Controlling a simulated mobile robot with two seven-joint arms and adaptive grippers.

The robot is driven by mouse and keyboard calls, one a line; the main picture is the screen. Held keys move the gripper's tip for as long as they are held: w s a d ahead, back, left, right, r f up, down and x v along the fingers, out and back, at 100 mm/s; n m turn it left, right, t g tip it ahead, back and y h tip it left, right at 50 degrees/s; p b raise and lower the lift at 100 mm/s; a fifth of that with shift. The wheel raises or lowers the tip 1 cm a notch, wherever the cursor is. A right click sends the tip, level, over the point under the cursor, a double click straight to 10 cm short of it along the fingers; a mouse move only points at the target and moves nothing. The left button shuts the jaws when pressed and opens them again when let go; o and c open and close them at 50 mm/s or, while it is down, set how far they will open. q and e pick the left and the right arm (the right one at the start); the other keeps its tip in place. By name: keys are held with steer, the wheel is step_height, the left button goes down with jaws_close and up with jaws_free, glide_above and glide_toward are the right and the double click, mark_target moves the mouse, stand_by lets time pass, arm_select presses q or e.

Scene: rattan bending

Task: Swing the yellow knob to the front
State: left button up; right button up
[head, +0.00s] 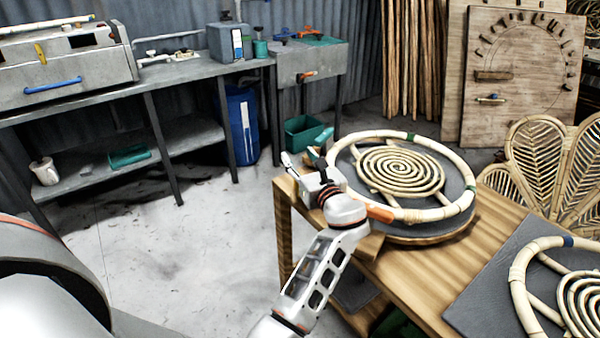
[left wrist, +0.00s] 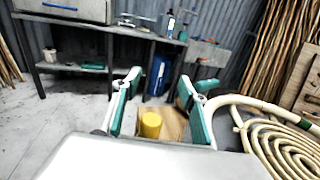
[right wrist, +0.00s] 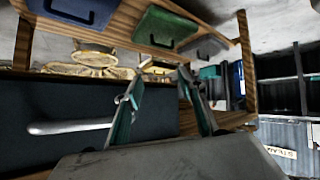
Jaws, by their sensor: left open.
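A yellow knob (left wrist: 150,124) stands as a short cylinder on a wooden surface (left wrist: 172,124) in the left wrist view. My left gripper (left wrist: 160,84) is open, with the knob showing between its green-padded fingers; I cannot tell whether they touch it. In the head view my left gripper (head: 305,153) is at the table's left corner beside the round rattan frame (head: 455,213), and the knob is not visible there. An orange lever (head: 380,213) shows at the frame's near-left edge. My right gripper (right wrist: 160,82) is open and empty in the right wrist view.
The wooden table (head: 425,272) also holds a dark board (head: 490,290) with a second rattan piece at right. A rattan chair back (head: 550,165) stands behind it. A metal workbench (head: 130,92) lines the left wall. Bare floor (head: 170,250) lies between bench and table.

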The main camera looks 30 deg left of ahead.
arm_select(q)
steer(key=shift+r, duration=1)
steer(key=shift+c, duration=0.4)
